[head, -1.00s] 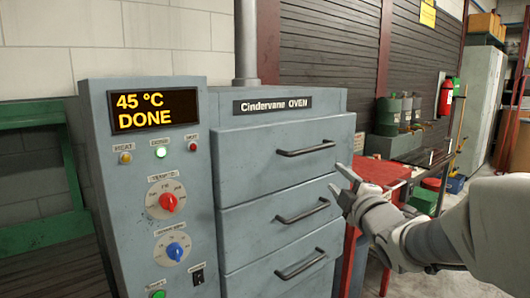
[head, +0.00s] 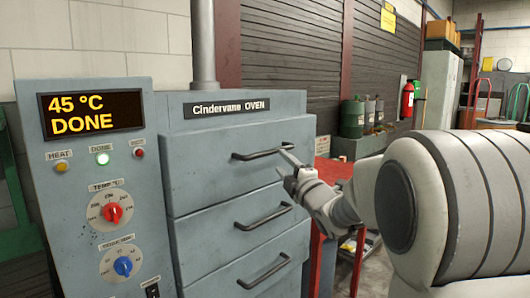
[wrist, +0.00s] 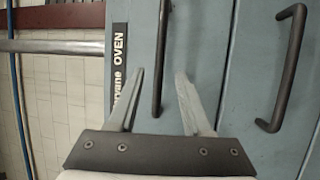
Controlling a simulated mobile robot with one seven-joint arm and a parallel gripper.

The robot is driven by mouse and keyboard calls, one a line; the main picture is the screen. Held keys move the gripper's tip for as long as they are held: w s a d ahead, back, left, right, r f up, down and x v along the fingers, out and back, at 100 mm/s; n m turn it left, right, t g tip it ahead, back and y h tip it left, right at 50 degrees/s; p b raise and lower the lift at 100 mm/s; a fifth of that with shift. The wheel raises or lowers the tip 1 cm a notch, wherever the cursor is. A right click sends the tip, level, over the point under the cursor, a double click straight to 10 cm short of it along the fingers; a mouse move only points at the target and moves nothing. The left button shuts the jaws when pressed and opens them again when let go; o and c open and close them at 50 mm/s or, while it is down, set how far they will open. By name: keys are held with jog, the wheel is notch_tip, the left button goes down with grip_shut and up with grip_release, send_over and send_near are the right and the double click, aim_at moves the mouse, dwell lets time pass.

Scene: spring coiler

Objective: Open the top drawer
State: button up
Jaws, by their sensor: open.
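The grey oven's top drawer (head: 212,168) is closed, its front in line with the drawers below. Its dark bar handle (head: 262,154) runs across the front. My gripper (head: 282,161) is open at the right part of this handle, with one finger above the other. In the wrist view, the top handle (wrist: 162,40) appears between the two spread fingers of my gripper (wrist: 160,74), with a gap on each side. I cannot tell whether the fingertips reach past the bar or touch the drawer front.
The middle drawer's handle (head: 264,216) and the bottom drawer's handle (head: 264,272) lie below. A control panel (head: 95,190) with a lit "45 °C DONE" display stands at the left. A red table (head: 332,172) stands right of the oven, behind my arm.

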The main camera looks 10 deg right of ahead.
aim_at(273, 153)
jog(key=x, duration=0.8)
jog(key=shift+w, duration=0.15)
grip_shut()
dwell(1.2)
